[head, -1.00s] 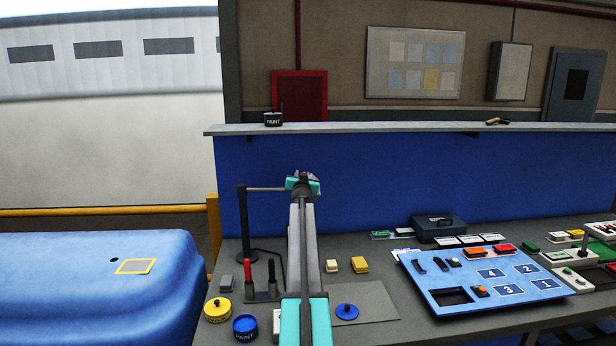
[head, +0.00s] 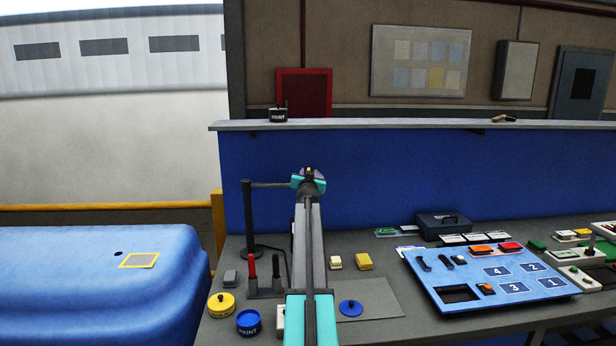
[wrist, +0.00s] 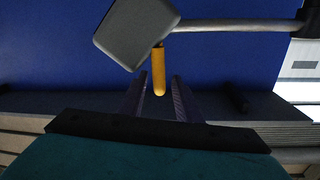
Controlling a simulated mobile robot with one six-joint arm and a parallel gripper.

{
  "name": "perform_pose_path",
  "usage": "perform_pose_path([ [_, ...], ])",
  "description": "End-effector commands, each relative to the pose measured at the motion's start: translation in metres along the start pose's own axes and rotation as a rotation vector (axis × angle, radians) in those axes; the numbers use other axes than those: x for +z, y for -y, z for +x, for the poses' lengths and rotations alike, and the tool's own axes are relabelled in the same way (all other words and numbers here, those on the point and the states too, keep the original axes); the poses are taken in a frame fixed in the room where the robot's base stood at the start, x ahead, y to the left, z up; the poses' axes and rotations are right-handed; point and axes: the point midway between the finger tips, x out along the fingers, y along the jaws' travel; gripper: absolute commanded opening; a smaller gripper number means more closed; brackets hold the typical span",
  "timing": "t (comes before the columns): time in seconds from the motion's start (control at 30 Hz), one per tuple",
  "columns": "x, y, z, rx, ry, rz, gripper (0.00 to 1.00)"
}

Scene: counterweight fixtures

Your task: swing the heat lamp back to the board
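The heat lamp stands at the back left of the bench; its dark post (head: 247,215) is upright and its horizontal arm (head: 270,185) reaches right to my gripper (head: 308,180). In the wrist view the grey lamp head (wrist: 137,32) hangs on the grey lamp arm (wrist: 235,25), with a yellow handle (wrist: 158,70) pointing toward me. My gripper's fingers (wrist: 160,100) are open, one on each side of the handle's end, with gaps visible. The lamp head is mostly hidden behind my gripper in the head view. The blue board (head: 485,305) with numbered squares lies at the right of the bench.
A yellow tin (head: 221,305), a blue tin (head: 248,323) and a stand with red and black handles (head: 265,285) are left of my arm. A grey mat (head: 375,300) lies right of it. A dark box (head: 443,226) stands behind the board. A blue wall (head: 400,170) closes the back.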

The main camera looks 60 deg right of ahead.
Motion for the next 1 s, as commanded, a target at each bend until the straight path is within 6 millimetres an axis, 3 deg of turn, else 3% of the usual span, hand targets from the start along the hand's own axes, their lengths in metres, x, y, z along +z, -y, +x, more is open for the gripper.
perform_pose_path([
  [1.0, 0.003, 0.002, -0.096, -0.003, 0.001, 0.002, 0.31],
])
